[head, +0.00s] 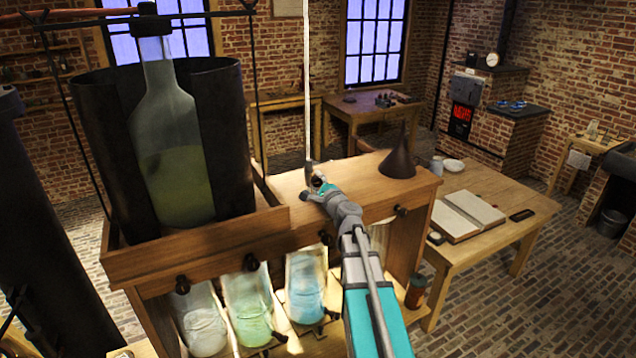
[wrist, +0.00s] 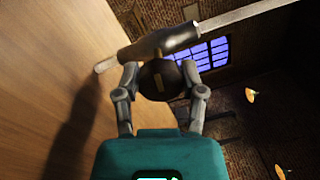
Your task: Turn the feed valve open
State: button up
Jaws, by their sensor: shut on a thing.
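The feed valve appears as a dark metal barrel (wrist: 160,43) on a pale tube (wrist: 255,17) in the wrist view. A dark round knob (wrist: 161,88) with a short pale mark stands out from the barrel towards me. My gripper (wrist: 160,76) has one finger on each side of this knob and is shut on it. In the head view my gripper (head: 318,188) is at the lower end of the upright pale tube (head: 307,90), just above the wooden shelf top (head: 285,182). The valve is mostly hidden there by my gripper, and I cannot tell how far it is turned.
A large bottle (head: 176,140) with greenish liquid stands inside a dark open sleeve on the left. A dark funnel (head: 398,160) stands on the shelf to the right of my gripper. Several glass jars stand below, including a blue one (head: 306,290). An open book (head: 468,215) lies on the right table.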

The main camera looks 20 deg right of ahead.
jog(key=shift+n, duration=1)
jog(key=o, duration=1.1)
jog(key=shift+o, duration=0.2)
jog(key=shift+s, duration=0.1)
